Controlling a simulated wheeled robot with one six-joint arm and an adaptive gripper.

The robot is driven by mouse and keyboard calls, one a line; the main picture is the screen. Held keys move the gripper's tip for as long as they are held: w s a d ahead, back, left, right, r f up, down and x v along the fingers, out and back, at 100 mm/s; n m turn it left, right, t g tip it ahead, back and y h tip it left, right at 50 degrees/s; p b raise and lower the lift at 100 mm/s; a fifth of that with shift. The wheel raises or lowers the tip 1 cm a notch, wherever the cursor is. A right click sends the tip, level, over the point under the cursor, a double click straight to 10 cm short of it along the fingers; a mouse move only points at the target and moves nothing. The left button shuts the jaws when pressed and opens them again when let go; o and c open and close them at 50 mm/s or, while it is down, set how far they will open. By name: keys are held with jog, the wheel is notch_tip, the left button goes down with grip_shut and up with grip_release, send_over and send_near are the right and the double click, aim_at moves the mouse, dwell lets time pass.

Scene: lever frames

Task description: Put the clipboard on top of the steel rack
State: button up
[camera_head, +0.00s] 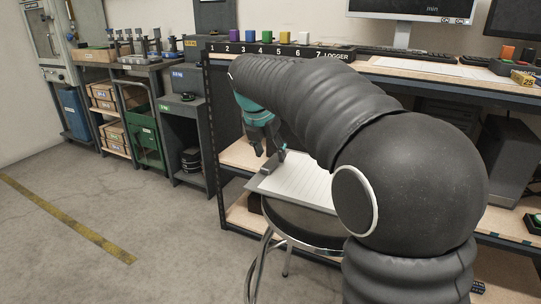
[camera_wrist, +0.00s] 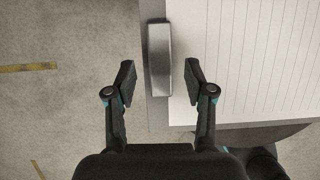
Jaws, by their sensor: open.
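The clipboard (camera_head: 297,184) lies flat on a round stool (camera_head: 300,219), with lined white paper on it. In the wrist view its grey board (camera_wrist: 157,112) and metal clip (camera_wrist: 159,55) show. My gripper (camera_head: 270,151) is open above the clip end of the clipboard. In the wrist view the two fingertips (camera_wrist: 160,76) stand on either side of the clip, with a gap on both sides; contact with the board cannot be told. Which piece is the steel rack is unclear; a dark grey metal unit with shelves (camera_head: 184,125) stands left of the workbench.
The workbench (camera_head: 440,69) carries colored blocks on a numbered strip (camera_head: 270,48), a keyboard and a monitor (camera_head: 405,12). A green cart (camera_head: 143,125) and a blue bin (camera_head: 73,114) stand at the back left. The floor at left is clear, with a yellow line.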

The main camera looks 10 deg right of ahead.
jog(key=p+v, duration=0.1)
jog(key=v, duration=0.8)
jog(key=shift+r, duration=0.3)
